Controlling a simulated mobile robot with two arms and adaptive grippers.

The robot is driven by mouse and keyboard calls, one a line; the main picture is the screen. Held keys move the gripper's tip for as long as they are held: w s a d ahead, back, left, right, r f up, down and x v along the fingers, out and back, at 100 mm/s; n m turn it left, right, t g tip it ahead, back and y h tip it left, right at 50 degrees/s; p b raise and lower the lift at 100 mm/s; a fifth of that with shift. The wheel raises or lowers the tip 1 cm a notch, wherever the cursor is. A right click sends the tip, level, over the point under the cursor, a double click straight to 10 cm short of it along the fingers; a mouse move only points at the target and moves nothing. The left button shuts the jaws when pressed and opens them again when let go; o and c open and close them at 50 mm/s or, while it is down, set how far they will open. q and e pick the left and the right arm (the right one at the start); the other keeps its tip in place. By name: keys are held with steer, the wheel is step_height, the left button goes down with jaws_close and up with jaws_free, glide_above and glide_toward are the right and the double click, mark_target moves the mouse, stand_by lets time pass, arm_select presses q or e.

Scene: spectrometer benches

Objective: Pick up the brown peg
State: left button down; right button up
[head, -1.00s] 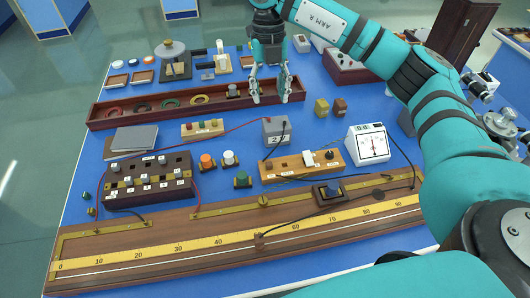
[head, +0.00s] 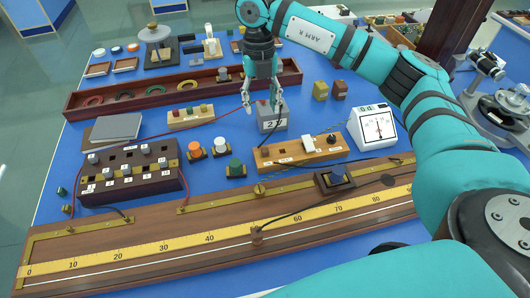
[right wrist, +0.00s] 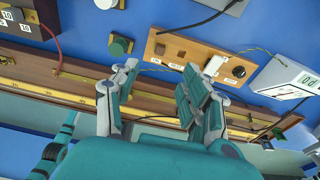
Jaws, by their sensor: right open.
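My right gripper (head: 260,103) is open and empty, fingers pointing down, in front of the grey 2 V box (head: 271,124) in the head view. A small brown peg (head: 265,151) stands at the left end of the wooden key strip (head: 318,151), below the fingertips in the picture. In the right wrist view the open fingers (right wrist: 160,78) show with nothing between them; the brown peg (right wrist: 160,48) lies beyond them on the strip (right wrist: 200,38). The peg is small, and its exact shape is hard to tell. My left gripper is not in view.
The long metre-wire board (head: 150,259) runs along the front. A long tray (head: 80,103) with coloured rings lies behind. Thin wires cross the blue bench.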

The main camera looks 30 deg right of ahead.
steer(key=p, duration=0.1)
glide_above(265, 149)
steer(key=w, duration=0.2)
steer(key=f, duration=0.8)
steer(key=shift+s+d+f, duration=0.1)
steer(key=shift+s+f, duration=0.15)
steer(key=f, duration=0.1)
steer(key=s+f+p, duration=0.1)
steer(key=f, duration=0.1)
steer(key=f+p, duration=0.1)
steer(key=shift+s+f, duration=0.25)
steer(key=shift+s, duration=0.05)
steer(key=shift+f, duration=0.35)
jaws_close()
